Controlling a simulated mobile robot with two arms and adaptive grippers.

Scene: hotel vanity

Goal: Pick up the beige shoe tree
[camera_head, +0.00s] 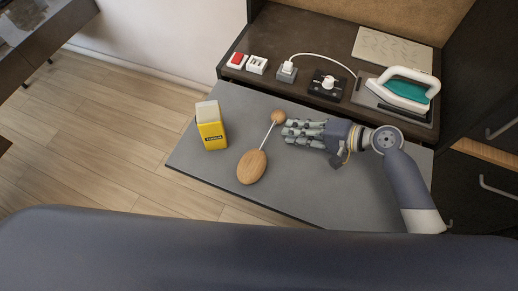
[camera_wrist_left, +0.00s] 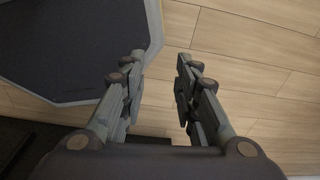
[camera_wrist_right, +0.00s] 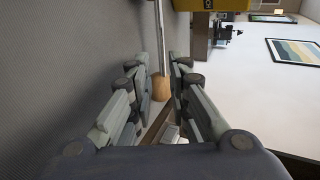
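The beige shoe tree lies on the grey pull-out surface (camera_head: 335,190) in the head view. Its large oval wooden end (camera_head: 252,167) is toward the front, and a thin metal rod runs to a small round wooden knob (camera_head: 278,117) at the back. My right gripper (camera_head: 288,133) is just right of the rod and knob, fingers pointing left. In the right wrist view the gripper (camera_wrist_right: 158,75) is open, with the rod and knob (camera_wrist_right: 160,88) showing between or beyond its fingers. My left gripper (camera_wrist_left: 158,65) is open and empty over the wooden floor, out of the head view.
A yellow box with a pale top (camera_head: 211,127) stands left of the shoe tree. Behind, a dark shelf (camera_head: 320,40) bears a teal-and-white iron (camera_head: 404,90), a plug with a white cord (camera_head: 287,70) and switches (camera_head: 257,65). The surface's front right is clear.

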